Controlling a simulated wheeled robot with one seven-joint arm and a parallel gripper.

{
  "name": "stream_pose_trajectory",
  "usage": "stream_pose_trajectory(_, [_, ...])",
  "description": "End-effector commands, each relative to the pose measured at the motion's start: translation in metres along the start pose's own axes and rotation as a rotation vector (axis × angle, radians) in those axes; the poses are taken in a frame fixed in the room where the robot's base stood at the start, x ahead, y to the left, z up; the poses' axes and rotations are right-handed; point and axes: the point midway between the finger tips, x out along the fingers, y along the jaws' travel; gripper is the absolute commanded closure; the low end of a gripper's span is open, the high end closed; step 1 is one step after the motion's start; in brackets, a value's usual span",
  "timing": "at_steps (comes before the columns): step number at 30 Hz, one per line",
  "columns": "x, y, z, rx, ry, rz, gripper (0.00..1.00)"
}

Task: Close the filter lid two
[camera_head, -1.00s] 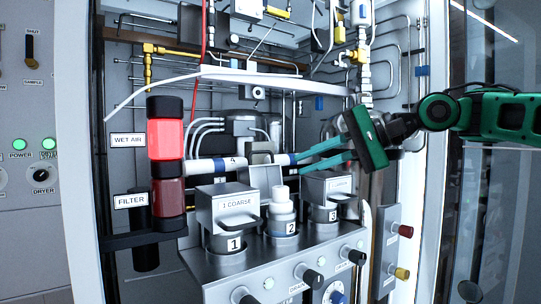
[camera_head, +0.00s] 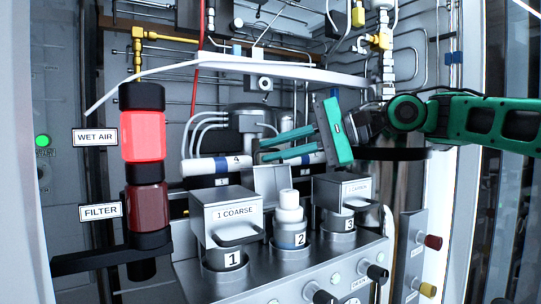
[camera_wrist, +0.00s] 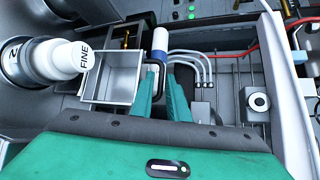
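Filter lid two (camera_head: 272,181) stands open behind housing 2 (camera_head: 290,252). It shows in the wrist view as an open metal box (camera_wrist: 112,82) with a black handle (camera_wrist: 153,62) along its right side. A white filter cartridge (camera_head: 289,214) stands upright in housing 2; it reads FINE in the wrist view (camera_wrist: 58,60). My gripper (camera_head: 263,150) is open and empty, above and behind the raised lid. In the wrist view my two green fingers (camera_wrist: 163,80) are apart, the left one close beside the handle. I cannot tell whether it touches.
Lids 1 (camera_head: 226,216) and 3 (camera_head: 345,194) are closed on either side of housing 2. A red-lit lamp column (camera_head: 144,135) stands at the left. A white horizontal tube (camera_head: 217,167) and bent pipes lie behind the lid. A pale bar (camera_head: 285,72) crosses above.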

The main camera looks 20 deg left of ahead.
Motion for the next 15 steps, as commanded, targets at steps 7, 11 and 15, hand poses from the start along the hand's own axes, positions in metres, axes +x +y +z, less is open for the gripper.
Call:
stream_pose_trajectory(7, [0.018, 0.000, 0.001, -0.001, -0.001, 0.001, 0.85])
stream_pose_trajectory(11, [0.020, 0.000, 0.001, -0.002, -0.001, 0.001, 0.85])
stream_pose_trajectory(15, [0.020, 0.000, 0.001, -0.002, -0.001, 0.001, 0.85])
